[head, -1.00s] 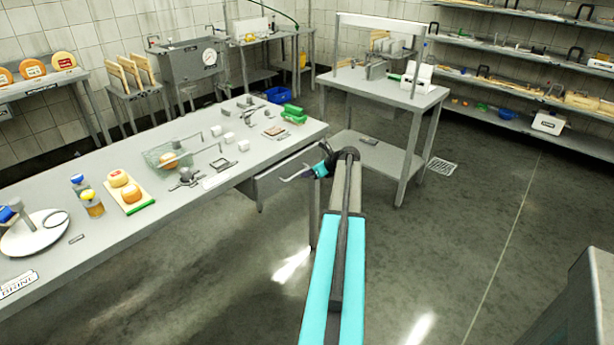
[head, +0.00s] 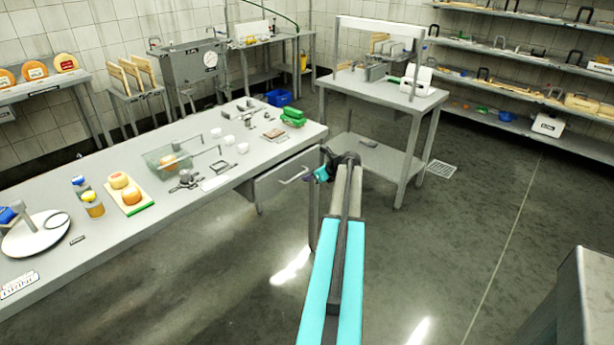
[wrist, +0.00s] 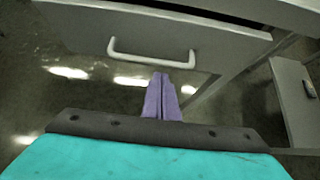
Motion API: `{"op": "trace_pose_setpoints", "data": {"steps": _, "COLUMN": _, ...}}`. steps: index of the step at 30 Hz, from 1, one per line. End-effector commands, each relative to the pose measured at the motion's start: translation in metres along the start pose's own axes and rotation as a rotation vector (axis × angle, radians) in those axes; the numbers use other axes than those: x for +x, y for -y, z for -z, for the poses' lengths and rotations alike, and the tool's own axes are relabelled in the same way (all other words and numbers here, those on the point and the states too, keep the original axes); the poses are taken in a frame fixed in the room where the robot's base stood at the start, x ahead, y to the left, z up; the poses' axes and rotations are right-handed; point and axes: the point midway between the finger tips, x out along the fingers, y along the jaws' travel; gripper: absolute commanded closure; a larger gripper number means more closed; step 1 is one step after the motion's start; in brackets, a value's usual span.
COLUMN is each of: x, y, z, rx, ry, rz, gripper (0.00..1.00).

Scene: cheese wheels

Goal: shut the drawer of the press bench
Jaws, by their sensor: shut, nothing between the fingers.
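The press bench (head: 130,235) is the long grey table on the left in the head view. Its grey drawer (head: 268,190) is under the right end. The drawer front (wrist: 185,38) fills the top of the wrist view, with a pale bar handle (wrist: 150,53) on it. A strip shows between the front's top edge and the bench top; I cannot tell how far the drawer stands out. My gripper (wrist: 163,77) is shut and empty, its purple fingers just below and right of the handle, seemingly apart from it.
On the bench are a clear tub (head: 165,162), green blocks (head: 293,117), white cups (head: 229,140) and a board with cheeses (head: 131,197). A second table (head: 385,92) with a lower shelf stands beyond my arm. The floor (head: 430,240) to the right is open.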

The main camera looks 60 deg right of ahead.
Motion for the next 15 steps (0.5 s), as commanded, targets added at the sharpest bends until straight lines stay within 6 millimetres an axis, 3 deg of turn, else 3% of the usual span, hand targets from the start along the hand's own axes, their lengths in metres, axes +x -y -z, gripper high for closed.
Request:
{"op": "trace_pose_setpoints", "data": {"steps": 4, "x": -0.013, "y": -0.005, "z": 0.012, "rx": 0.000, "ry": -0.001, "rz": -0.003, "gripper": 1.00}}
{"op": "trace_pose_setpoints", "data": {"steps": 15, "x": -0.073, "y": -0.006, "z": 0.012, "rx": -0.002, "ry": -0.002, "rz": -0.003, "gripper": 1.00}}
